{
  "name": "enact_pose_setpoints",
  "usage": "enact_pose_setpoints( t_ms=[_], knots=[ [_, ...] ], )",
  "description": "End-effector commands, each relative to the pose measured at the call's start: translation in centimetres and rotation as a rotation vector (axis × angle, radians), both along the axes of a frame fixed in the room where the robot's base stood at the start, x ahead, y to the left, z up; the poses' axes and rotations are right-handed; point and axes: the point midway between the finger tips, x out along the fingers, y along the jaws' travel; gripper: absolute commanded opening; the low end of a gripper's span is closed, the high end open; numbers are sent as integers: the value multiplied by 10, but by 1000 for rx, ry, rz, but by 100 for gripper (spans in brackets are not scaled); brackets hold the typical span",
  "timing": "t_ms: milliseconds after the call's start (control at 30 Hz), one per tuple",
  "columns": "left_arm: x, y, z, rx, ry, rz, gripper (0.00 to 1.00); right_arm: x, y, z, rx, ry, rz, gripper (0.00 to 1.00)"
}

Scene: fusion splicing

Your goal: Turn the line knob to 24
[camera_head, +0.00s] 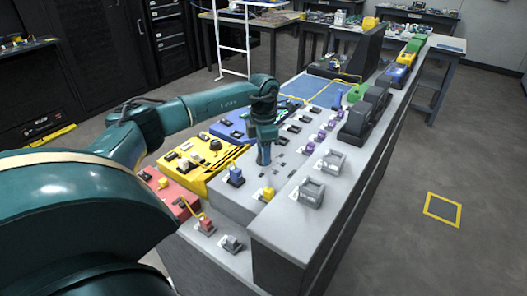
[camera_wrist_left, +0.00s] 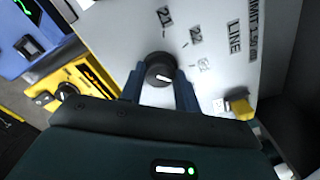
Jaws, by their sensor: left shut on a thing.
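The line knob (camera_wrist_left: 160,68) is a dark round knob with a white pointer mark, on a light grey panel (camera_wrist_left: 115,28). The pointer aims right and slightly down in the left wrist view. Printed labels around it read 21 and 22, and a third, lower one is too faint to read. The word LINE (camera_wrist_left: 235,37) stands to the right. My left gripper (camera_wrist_left: 160,76) has its two fingers on either side of the knob and is shut on it. In the head view the left gripper (camera_head: 264,160) points down at the grey console, and the knob is hidden there.
A yellow-topped part (camera_wrist_left: 241,108) sits right of the knob in the wrist view. A yellow unit (camera_head: 205,155) and a red unit (camera_head: 172,195) lie left of the gripper. Grey brackets (camera_head: 311,192) stand on the raised ledge to the right.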

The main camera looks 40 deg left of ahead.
Motion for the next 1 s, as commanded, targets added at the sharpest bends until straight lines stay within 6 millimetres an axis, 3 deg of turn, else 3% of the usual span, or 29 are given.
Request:
enact_pose_setpoints(
  t_ms=[400, 1000],
  knots=[
    [1, 1, 1, 2, -5, -230, 9, -1, 1, -2, 0, 0, 4, 36],
    [1, 1, 2, 2, -5, -279, 9, -1, 2, -3, 1, 1, 6, 36]
  ],
)
